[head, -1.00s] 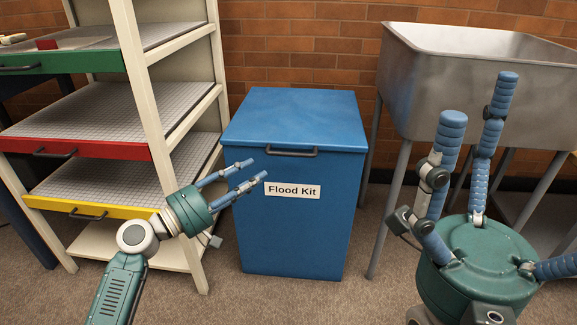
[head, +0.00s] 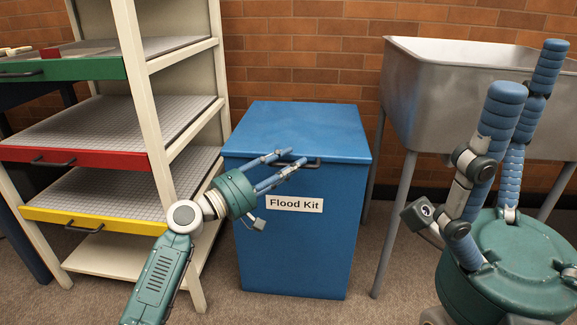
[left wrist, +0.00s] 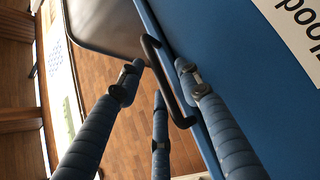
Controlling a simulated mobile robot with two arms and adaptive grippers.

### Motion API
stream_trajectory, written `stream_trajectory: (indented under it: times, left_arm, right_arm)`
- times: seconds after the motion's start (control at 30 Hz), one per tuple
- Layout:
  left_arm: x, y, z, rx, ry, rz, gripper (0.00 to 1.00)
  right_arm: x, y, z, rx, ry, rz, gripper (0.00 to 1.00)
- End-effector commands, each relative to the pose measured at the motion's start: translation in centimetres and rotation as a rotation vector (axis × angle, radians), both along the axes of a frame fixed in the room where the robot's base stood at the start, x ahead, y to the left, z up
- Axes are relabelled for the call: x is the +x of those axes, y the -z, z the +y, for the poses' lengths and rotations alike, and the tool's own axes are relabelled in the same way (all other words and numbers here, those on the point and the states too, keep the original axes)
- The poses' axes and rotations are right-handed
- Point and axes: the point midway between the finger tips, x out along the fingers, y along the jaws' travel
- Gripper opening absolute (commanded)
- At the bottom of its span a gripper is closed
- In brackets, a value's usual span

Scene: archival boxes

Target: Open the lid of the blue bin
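The blue bin (head: 290,240) stands on the floor in the middle of the head view, labelled "Flood Kit" (head: 295,204). Its flat blue lid (head: 300,125) is closed. A dark bar handle (head: 313,165) is at the lid's front edge, its left part hidden behind my fingers. My left gripper (head: 294,157) is open, with its fingertips at the handle. In the left wrist view the handle (left wrist: 165,82) lies between the spread fingers (left wrist: 158,72); I cannot tell whether they touch it. My right gripper (head: 526,65) is open and empty, fingers upward, in front of the sink.
A cream shelf rack (head: 150,110) with green, red and yellow fronted trays stands close on the left, beside my left arm. A metal sink (head: 440,100) on legs stands on the right. A brick wall (head: 300,60) is behind the bin. Space above the lid is clear.

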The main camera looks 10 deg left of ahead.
Motion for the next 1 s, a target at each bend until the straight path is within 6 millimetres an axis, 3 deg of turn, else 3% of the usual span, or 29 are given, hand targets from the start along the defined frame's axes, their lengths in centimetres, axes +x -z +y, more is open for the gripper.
stream_trajectory:
  times: [0.13,0.3,0.33,0.67,0.77,1.0]
  left_arm:
    - [0.0,0.0,0.0,0.000,0.000,0.000,0.35]
    - [0.0,0.0,0.0,0.000,0.000,0.000,0.01]
    - [0.0,0.0,0.0,0.001,0.000,0.001,0.00]
    - [0.0,-0.3,0.1,0.002,-0.001,-0.001,0.00]
    - [0.0,-0.9,0.1,0.002,-0.001,-0.001,0.00]
    - [0.2,-3.2,0.1,0.002,-0.003,-0.003,0.00]
  right_arm:
    - [0.0,0.0,0.0,0.000,0.000,0.000,0.96]
    - [0.0,0.0,0.0,0.000,0.000,0.000,0.96]
    - [0.0,0.0,0.0,0.000,0.000,-0.001,0.96]
    - [-0.2,-0.3,-0.1,0.002,-0.001,-0.007,0.96]
    - [-0.4,-0.8,-0.2,0.006,-0.001,-0.013,0.96]
    - [1.1,0.7,-0.3,0.004,-0.003,0.078,0.96]
